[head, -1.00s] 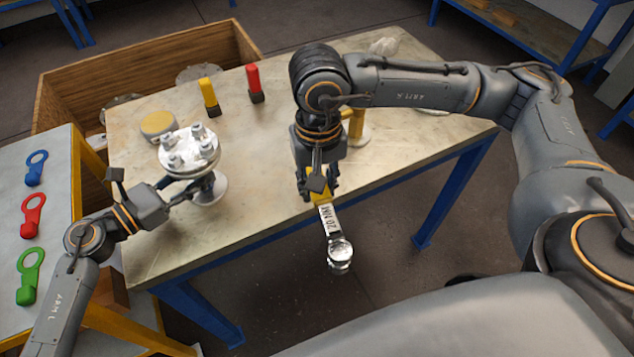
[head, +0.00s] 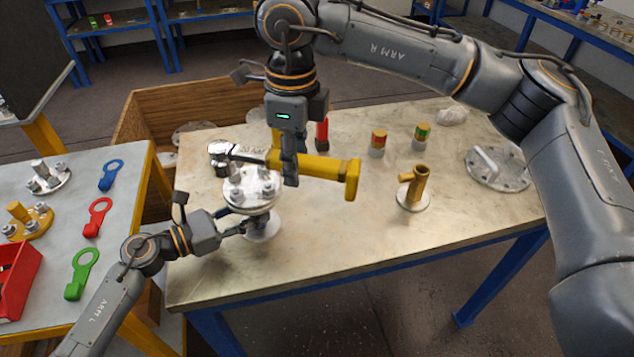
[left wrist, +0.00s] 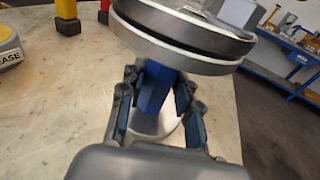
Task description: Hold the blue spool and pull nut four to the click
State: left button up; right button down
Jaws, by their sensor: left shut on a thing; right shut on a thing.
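The spool stands on the table, with a silver flange (head: 250,200) and several nuts on top. Its blue body (left wrist: 156,88) shows in the left wrist view, below the flange. My left gripper (head: 240,229) is shut around this body; its fingers (left wrist: 158,105) lie on both sides of it. My right gripper (head: 289,172) is shut on the yellow handle of a torque wrench (head: 328,168), held roughly level above the flange. The wrench's silver head (head: 221,153) is at the flange's far left edge. I cannot tell whether it sits on a nut. No nut numbers are readable.
A yellow-brown fitting (head: 413,190) stands right of the spool, and a flanged plate with a handle (head: 495,168) lies further right. Two banded cylinders (head: 378,143) stand behind. Coloured ring tags (head: 97,216) lie on the left table. The table's front right is clear.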

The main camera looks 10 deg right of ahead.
jog(key=r+m, duration=0.1)
jog(key=a+r+m, duration=0.1)
jog(key=m, duration=0.1)
jog(key=shift+w+a+r, duration=0.15)
jog(key=shift+w+a, duration=0.1)
jog(key=shift+w, duration=0.15)
pick_arm(q)
jog(key=shift+w, duration=0.1)
pick_arm(e)
jog(key=shift+f, duration=2.25)
jog(key=shift+s+f, duration=0.1)
jog(key=shift+f, duration=1.1)
